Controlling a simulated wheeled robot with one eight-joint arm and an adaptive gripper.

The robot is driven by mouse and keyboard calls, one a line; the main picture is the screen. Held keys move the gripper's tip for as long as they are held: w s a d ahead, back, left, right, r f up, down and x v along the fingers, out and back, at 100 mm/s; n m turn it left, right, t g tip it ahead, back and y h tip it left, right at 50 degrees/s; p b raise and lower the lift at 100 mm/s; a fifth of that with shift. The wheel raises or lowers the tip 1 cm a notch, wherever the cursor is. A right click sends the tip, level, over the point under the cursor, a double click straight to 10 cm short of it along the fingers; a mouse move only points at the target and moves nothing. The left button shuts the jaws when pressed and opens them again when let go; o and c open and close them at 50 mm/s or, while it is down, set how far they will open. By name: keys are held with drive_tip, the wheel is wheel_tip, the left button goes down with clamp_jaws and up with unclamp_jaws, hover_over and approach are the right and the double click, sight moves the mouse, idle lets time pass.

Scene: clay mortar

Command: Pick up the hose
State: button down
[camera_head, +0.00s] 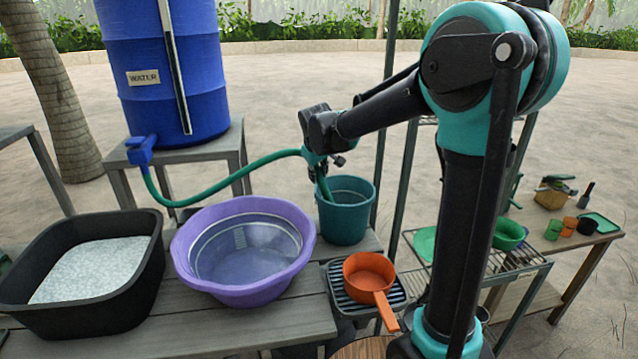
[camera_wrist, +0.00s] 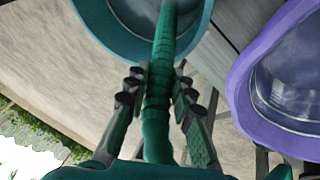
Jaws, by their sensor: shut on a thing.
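The green hose (camera_head: 235,177) runs from the blue tap (camera_head: 141,150) on the water barrel, dips, and rises to my gripper. My gripper (camera_head: 318,163) is shut on the hose near its free end, above the teal bucket (camera_head: 345,222). The free end points down toward the bucket's opening. In the wrist view, the hose (camera_wrist: 158,115) passes between both fingers of my gripper (camera_wrist: 158,80) and its end reaches over the bucket (camera_wrist: 100,22). The tip's exact height against the bucket's rim is hard to tell.
A purple basin (camera_head: 210,288) stands left of the bucket, and a black tub (camera_head: 140,290) of pale material stands further left. An orange pan (camera_head: 368,270) lies on a rack at the right. The blue water barrel (camera_head: 160,80) stands behind on a stand.

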drive_tip(key=a+r, duration=0.3)
drive_tip(key=r, duration=2.3)
drive_tip(key=shift+s+a+r, duration=0.15)
drive_tip(key=shift+s, duration=0.15)
